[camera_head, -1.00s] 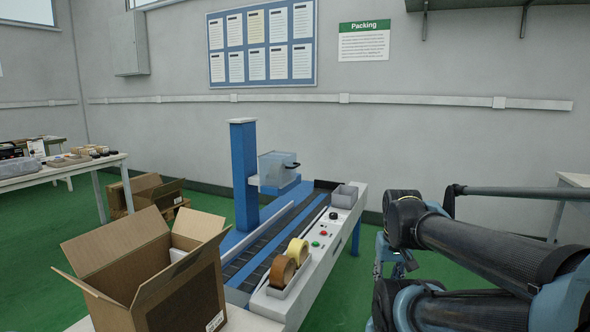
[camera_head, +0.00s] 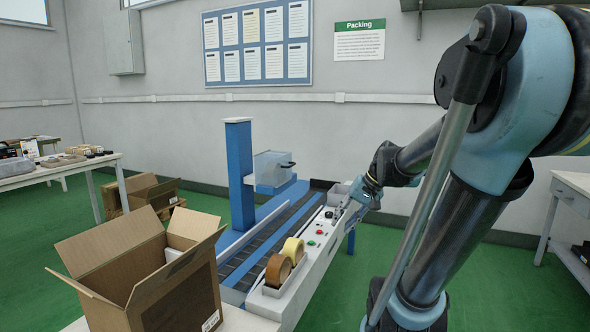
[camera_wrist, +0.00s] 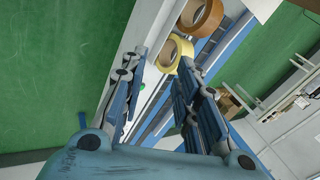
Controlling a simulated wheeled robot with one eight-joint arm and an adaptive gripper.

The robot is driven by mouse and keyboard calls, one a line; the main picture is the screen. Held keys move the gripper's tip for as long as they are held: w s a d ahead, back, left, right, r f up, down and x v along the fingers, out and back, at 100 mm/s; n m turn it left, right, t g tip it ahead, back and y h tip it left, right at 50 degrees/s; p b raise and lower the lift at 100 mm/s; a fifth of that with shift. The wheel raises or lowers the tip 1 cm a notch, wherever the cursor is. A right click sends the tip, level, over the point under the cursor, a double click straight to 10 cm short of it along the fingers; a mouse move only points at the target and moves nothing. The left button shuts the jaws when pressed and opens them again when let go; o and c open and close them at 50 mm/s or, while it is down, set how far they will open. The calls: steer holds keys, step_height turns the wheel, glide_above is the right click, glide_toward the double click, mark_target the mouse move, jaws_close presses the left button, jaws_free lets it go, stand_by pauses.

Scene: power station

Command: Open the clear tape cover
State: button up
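The clear tape cover (camera_head: 269,168) is a see-through box on the blue column (camera_head: 240,172) above the conveyor. Its black handle (camera_head: 287,165) sticks out at the right side. The cover looks closed, though its lid edge is too small to be sure. My gripper (camera_head: 340,213) is over the far end of the white control panel, below and to the right of the cover, apart from it. In the wrist view my gripper (camera_wrist: 160,62) has its fingers spread with nothing held between them. The cover is not clearly seen in the wrist view.
A brown tape roll (camera_head: 278,270) and a yellow tape roll (camera_head: 293,250) stand on the panel (camera_head: 318,250) with buttons. They also show beyond my fingers in the wrist view. An open cardboard box (camera_head: 150,265) stands front left. Air around the handle looks clear.

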steer(key=w+a+r+m+t+y, duration=0.1)
steer(key=w+r+y, duration=0.25)
steer(key=w, duration=0.65)
steer(key=w+a+r+m+t+y, duration=0.1)
steer(key=w+r+y, duration=0.25)
steer(key=w, duration=0.75)
steer(key=w+r+m+t+y, duration=0.15)
steer(key=w+r, duration=0.25)
steer(key=w, duration=0.6)
steer(key=x, duration=1.7)
steer(key=shift+s+a+n+g, duration=0.25)
steer(key=shift+a+n+g, duration=0.1)
steer(key=shift+a+n, duration=0.15)
steer(key=shift+y, duration=0.25)
jaws_close()
